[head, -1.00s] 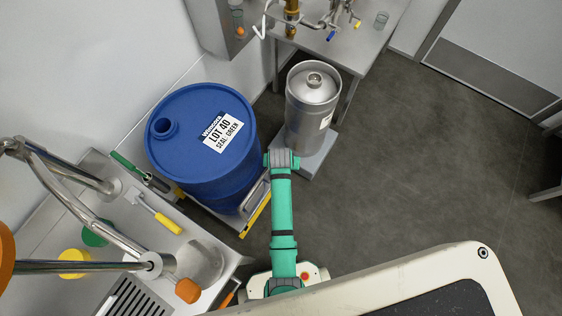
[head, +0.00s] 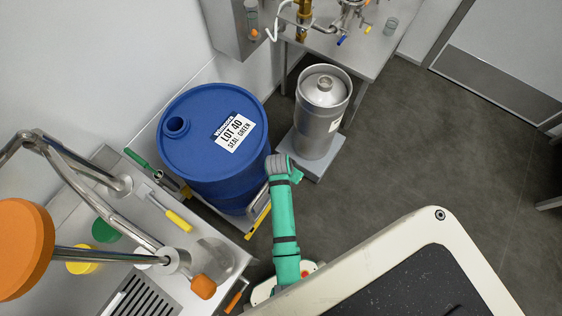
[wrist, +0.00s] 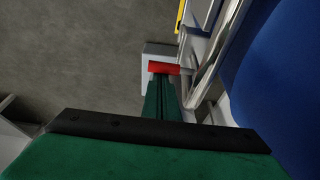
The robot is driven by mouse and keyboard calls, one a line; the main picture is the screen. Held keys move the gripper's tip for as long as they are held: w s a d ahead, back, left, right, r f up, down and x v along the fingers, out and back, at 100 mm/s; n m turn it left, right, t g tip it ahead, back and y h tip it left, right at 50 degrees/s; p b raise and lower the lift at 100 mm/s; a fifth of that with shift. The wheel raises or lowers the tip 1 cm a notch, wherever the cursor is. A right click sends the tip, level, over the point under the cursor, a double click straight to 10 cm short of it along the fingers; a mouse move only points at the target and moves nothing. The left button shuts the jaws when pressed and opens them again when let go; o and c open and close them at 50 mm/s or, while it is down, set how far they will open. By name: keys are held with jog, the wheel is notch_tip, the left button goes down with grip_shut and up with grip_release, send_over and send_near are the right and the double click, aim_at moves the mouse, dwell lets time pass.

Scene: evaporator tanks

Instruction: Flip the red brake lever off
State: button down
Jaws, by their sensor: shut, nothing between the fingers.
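The red brake lever (wrist: 164,68) shows in the wrist view as a short red bar over a light grey plate, beside a bent metal tube. My gripper (wrist: 160,82) is shut and empty, with its dark green fingers pointing at the lever and their tips right at its near edge. I cannot tell whether they touch it. In the head view my arm's end is beside the blue drum (head: 212,135). There the lever and my fingers are hidden from sight.
The drum stands on a low cart with a yellow bar (head: 258,222) and metal tubes (wrist: 207,72). A steel keg (head: 322,112) on a grey base stands close to the right of my arm. A sink counter (head: 150,225) is at left. Floor at right is clear.

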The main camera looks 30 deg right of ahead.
jog(key=shift+s+a, duration=0.3)
jog(key=shift+a, duration=0.3)
jog(key=shift+s+a, duration=0.25)
jog(key=shift+a, duration=0.3)
jog(key=shift+a+f, duration=0.15)
jog(key=shift+a, duration=0.2)
jog(key=d, duration=0.5)
jog(key=v, duration=0.5)
jog(key=w+v, duration=0.1)
jog(key=v, duration=0.2)
jog(key=shift+w+a+r, duration=0.1)
jog(key=shift+a+r, duration=0.2)
jog(key=shift+a, duration=0.05)
jog(key=shift+v, duration=0.75)
